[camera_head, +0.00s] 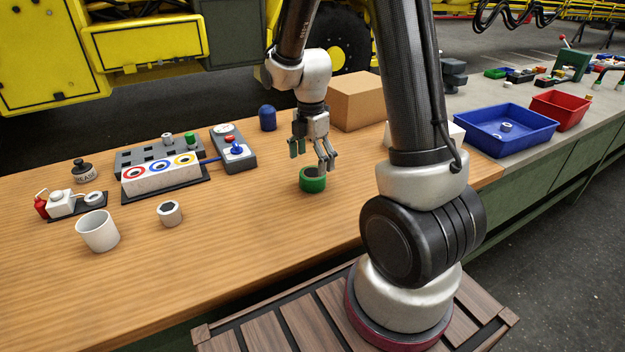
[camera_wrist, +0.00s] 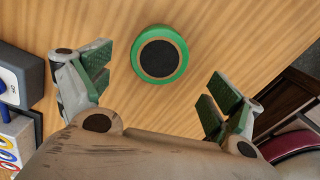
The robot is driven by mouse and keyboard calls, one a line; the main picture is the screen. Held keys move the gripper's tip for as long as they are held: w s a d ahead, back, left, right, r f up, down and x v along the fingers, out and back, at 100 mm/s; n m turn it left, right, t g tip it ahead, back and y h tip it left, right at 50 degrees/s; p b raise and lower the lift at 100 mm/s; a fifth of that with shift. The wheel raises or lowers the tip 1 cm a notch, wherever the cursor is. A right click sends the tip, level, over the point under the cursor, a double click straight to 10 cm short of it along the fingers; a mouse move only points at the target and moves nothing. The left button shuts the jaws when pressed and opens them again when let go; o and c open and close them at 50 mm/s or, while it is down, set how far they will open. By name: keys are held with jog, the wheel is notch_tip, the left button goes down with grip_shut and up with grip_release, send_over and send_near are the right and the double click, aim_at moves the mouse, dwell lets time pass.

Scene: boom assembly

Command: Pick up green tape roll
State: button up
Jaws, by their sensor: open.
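The green tape roll (camera_head: 312,180) lies flat on the wooden table, near its middle in the head view. In the wrist view the green tape roll (camera_wrist: 160,54) shows as a green ring with a dark centre, at the upper middle. My gripper (camera_head: 312,162) hangs just above and slightly beside the roll, pointing down. In the wrist view my gripper (camera_wrist: 158,92) has its fingers spread wide, with green pads, and nothing between them. The roll lies ahead of the gap between the fingertips, apart from both fingers.
A cardboard box (camera_head: 356,102) and a blue capped cylinder (camera_head: 267,118) stand behind my gripper. A grey control box (camera_head: 233,150) and ringed block (camera_head: 160,175) are to the left. A white cup (camera_head: 98,232) and a metal nut (camera_head: 169,214) stand front left. The table's front middle is clear.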

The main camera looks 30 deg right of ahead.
aim_at(311, 173)
notch_tip(311, 173, down, 6)
jog(key=shift+w+d+r, duration=0.15)
jog(key=shift+c, duration=0.2)
jog(key=c, duration=1.1)
